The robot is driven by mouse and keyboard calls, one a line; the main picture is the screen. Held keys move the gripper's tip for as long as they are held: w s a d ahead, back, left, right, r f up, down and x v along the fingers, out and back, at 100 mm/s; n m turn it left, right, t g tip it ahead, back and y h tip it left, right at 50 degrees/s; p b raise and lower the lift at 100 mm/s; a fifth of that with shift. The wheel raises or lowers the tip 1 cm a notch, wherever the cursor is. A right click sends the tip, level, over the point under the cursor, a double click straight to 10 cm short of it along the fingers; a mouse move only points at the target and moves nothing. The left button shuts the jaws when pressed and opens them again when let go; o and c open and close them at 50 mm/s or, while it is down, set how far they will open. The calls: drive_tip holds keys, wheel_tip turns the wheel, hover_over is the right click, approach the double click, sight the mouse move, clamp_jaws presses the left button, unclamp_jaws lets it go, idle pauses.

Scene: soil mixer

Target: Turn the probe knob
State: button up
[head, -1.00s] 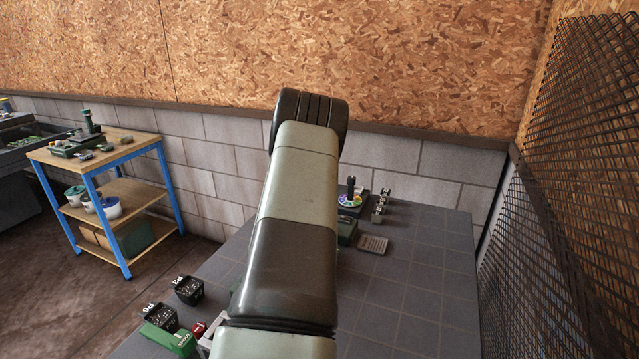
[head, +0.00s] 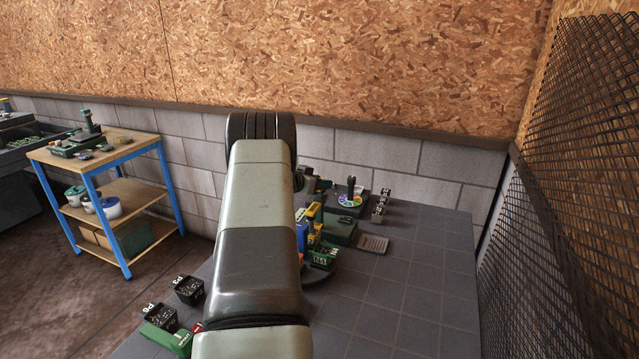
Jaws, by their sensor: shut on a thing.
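A dark upright knob (head: 350,187) stands over a round dial with coloured segments (head: 346,201), on a dark base at the back of the grey tiled table. Which part is the probe knob I cannot tell for sure. My arm rises through the middle of the head view, left of the dial. My gripper is hidden behind the arm, so its jaws and anything in them do not show. A dark and green part (head: 314,183) shows just right of the arm, left of the dial; I cannot tell what it is.
Blue, yellow and green items (head: 310,235) stand right beside my arm. A green box (head: 340,230), a grey flat block (head: 373,243) and small metal pieces (head: 381,205) lie near the dial. Black pots (head: 189,290) stand front left. The table's right side (head: 420,280) is clear.

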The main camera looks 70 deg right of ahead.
drive_tip(key=m+g+y, duration=0.2)
drive_tip(key=m+g, duration=0.1)
drive_tip(key=shift+m+g, duration=0.3)
drive_tip(key=shift+m+g+y, duration=0.6)
drive_tip(key=shift+m+g, duration=0.1)
idle(0.4)
drive_tip(key=o, duration=1)
drive_tip(key=shift+c, duration=0.2)
drive_tip(key=v, duration=1)
drive_tip(key=shift+w+a+r, duration=0.15)
drive_tip(key=shift+w+r, duration=0.05)
drive_tip(key=shift+w, duration=0.05)
